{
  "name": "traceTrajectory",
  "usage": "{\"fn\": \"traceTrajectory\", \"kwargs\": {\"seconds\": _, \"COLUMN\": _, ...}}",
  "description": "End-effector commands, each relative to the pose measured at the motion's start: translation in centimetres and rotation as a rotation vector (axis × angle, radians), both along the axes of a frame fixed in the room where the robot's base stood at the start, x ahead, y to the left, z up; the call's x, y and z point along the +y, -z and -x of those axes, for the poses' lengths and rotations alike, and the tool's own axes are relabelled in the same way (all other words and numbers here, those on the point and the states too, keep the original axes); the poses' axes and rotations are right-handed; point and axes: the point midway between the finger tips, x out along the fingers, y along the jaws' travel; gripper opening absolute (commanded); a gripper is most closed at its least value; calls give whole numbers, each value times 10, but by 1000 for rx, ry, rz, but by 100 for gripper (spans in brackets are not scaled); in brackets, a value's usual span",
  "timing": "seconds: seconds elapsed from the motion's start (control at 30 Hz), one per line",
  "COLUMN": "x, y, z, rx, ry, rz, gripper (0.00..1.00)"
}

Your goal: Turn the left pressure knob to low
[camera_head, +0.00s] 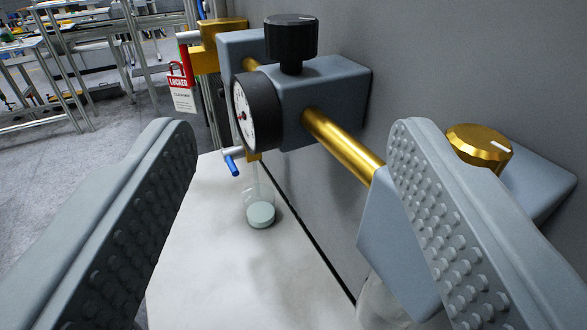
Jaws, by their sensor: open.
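A black knob (291,40) with a pale mark on top sits on a blue-grey regulator block (325,95) on the wall. A round gauge (250,112) with a black rim faces left on that block. A gold knob (479,146) with a white mark sits on another blue-grey block at the right, partly behind my right finger. I cannot tell from this view which knob is the left pressure knob. My gripper (292,190) is open and empty, its studded fingers wide apart. The black knob is beyond the fingertips, not touched.
A gold pipe (342,142) joins the blocks. A clear bowl (260,210) hangs below, over a white surface (200,260). A red "LOCKED" tag (179,85) hangs at the left by a gold fitting. The grey wall is close on the right; metal-framed tables stand far left.

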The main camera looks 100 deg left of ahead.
Motion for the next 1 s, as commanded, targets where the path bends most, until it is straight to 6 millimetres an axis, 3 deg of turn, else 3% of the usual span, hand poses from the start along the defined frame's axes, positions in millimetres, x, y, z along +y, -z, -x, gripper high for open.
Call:
{"fn": "traceTrajectory", "kwargs": {"seconds": 0.43, "x": 0, "y": 0, "z": 0, "rx": -1, "ry": 1, "rz": 0, "gripper": 59}}
{"fn": "traceTrajectory", "kwargs": {"seconds": 0.57, "x": 9, "y": -10, "z": -1, "rx": -23, "ry": 25, "rz": -27, "gripper": 59}}
{"fn": "traceTrajectory", "kwargs": {"seconds": 0.73, "x": 44, "y": -51, "z": -4, "rx": -119, "ry": 141, "rz": -148, "gripper": 59}}
{"fn": "traceTrajectory", "kwargs": {"seconds": 1.0, "x": 99, "y": -144, "z": -6, "rx": -285, "ry": 474, "rz": -400, "gripper": 59}}
